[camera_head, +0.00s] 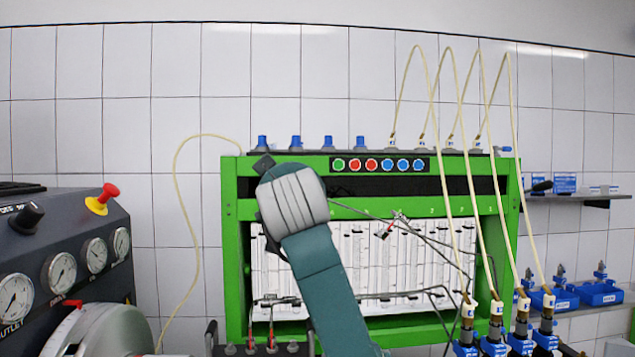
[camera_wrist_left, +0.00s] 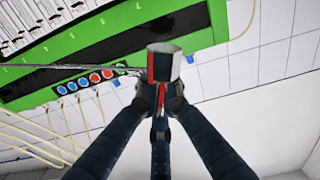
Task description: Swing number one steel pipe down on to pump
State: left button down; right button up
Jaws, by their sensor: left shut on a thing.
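My left gripper (camera_wrist_left: 160,98) is shut on the red-marked fitting (camera_wrist_left: 165,85) at the end of a thin steel pipe (camera_wrist_left: 110,68). A grey cylindrical cap (camera_wrist_left: 164,62) tops that fitting. The pipe runs left from it, across the green frame. In the head view my own arm hides the left gripper and this end. A thin steel pipe (camera_head: 350,209) comes out right of my arm toward a red-marked fitting (camera_head: 385,231) before the white panel. I cannot read which pipe is number one, nor tell which part is its pump. My right gripper is not in view.
A green bench frame (camera_head: 229,270) surrounds the white panel (camera_head: 357,255), with other thin steel pipes in front. A dark gauge console (camera_head: 65,245) with a red knob (camera_head: 109,191) stands left.

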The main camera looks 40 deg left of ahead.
pick_arm(q)
jog(key=s+a+f+n+b, duration=0.1)
jog(key=s+a+f+b, duration=0.1)
jog(key=f, duration=0.3)
jog(key=s+a+f+n+b, duration=0.1)
jog(key=s+a+f+b, duration=0.1)
jog(key=f, duration=0.4)
jog(key=s+b, duration=0.1)
jog(key=b, duration=0.1)
jog(key=shift+a+b, duration=0.15)
jog(key=shift+b, duration=0.25)
jog(key=c, duration=1.9)
grip_release()
jog(key=v, duration=1.2)
